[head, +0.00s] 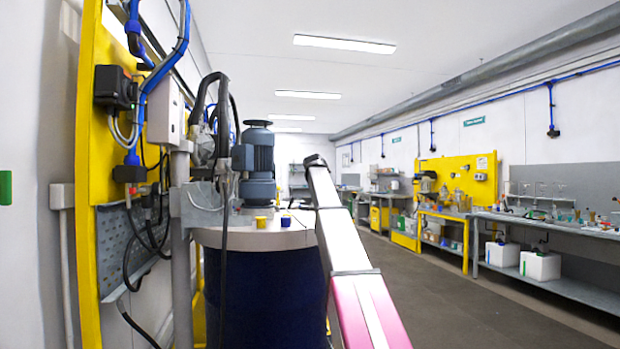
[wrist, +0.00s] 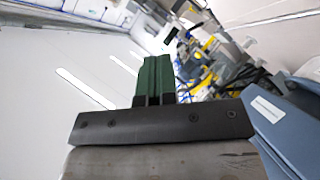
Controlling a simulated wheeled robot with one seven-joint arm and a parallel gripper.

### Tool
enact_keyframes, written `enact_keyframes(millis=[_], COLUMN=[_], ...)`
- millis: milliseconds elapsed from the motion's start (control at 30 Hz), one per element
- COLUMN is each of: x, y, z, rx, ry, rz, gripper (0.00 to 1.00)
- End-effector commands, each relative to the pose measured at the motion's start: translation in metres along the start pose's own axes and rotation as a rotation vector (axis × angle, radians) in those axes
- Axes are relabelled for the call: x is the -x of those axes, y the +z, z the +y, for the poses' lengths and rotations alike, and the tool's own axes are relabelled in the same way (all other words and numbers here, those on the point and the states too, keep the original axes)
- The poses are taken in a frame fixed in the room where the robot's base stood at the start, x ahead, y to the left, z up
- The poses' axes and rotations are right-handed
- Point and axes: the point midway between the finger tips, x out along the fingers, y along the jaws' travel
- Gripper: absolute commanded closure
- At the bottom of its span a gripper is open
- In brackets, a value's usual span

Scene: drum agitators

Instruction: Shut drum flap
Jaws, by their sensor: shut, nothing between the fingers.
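The dark blue drum (head: 262,295) stands left of centre in the head view, with a pale lid (head: 262,239) on top. The grey-blue agitator motor (head: 258,165) stands upright on the lid. I cannot make out the flap or how far open it is; my arm covers the lid's right side. In the wrist view, my gripper (wrist: 155,62) has its green fingers together, with nothing between them. A blue-grey surface with a white label (wrist: 267,108) is to its right, apart from the fingers. My gripper's fingers do not show in the head view.
A yellow frame (head: 90,120) with a grey post (head: 181,230), cables and boxes is close at left. Benches (head: 560,275) line the right wall. The floor (head: 470,310) between is clear.

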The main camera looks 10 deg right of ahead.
Motion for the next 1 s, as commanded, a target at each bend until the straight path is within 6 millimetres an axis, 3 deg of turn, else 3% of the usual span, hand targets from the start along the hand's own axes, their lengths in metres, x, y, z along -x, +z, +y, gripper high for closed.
enact_keyframes(millis=[300,600,800,1000], x=[-0.035,-0.065,-0.077,-0.086], y=[0.054,0.098,0.117,0.129], z=[0.006,-0.007,-0.018,-0.026], rx=[-0.253,-0.47,-0.579,-0.576], ry=[-0.167,-0.313,-0.387,-0.385], rz=[-0.002,-0.002,-0.001,0.0], gripper=[1.0,1.0,1.0,1.0])
